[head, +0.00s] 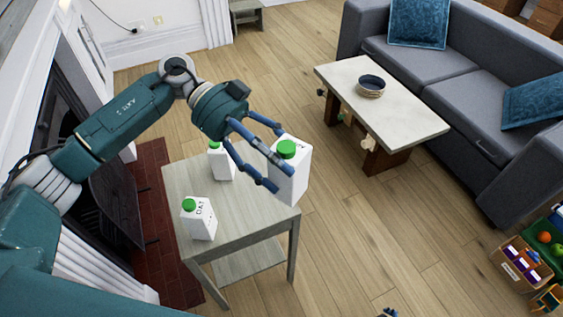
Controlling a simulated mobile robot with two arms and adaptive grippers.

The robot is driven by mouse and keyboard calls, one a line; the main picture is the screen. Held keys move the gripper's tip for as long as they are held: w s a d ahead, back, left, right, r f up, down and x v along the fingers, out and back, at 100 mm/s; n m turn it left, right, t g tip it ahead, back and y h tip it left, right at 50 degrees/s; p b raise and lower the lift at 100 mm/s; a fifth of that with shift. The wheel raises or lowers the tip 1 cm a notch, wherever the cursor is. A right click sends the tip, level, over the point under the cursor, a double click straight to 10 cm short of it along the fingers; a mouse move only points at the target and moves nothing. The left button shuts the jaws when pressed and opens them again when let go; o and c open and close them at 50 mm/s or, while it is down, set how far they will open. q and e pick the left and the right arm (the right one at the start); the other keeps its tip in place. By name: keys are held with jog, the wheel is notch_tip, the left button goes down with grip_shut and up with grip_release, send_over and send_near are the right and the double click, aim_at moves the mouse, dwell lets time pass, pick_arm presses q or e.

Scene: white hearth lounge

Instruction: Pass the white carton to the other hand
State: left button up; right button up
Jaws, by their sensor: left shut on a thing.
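My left gripper (278,160) is shut on a white carton (295,180) with a green cap. It holds the carton upright, over or just past the right edge of the small grey side table (247,205). Two similar white cartons with green caps stand on the table, one near its front left (199,222) and one farther back (221,163). Small dark blue tips, seemingly of my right gripper (389,312), just show at the bottom edge; the rest is out of view.
A low white-topped table (415,122) holds a dark woven bowl (370,87). A grey sofa (440,75) with blue cushions stands behind it. A fireplace with a brick hearth (160,190) is at left. The wooden floor between is clear.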

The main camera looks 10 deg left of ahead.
jog(key=s+a+f+g, duration=0.1)
jog(key=s+a+f, duration=0.1)
jog(key=s, duration=0.8)
jog(key=s+a+f+n+g, duration=0.1)
jog(key=s+f, duration=0.4)
jog(key=s, duration=0.6)
jog(key=shift+a+g, duration=0.5)
jog(key=shift+a, duration=0.05)
jog(key=shift+s, duration=0.1)
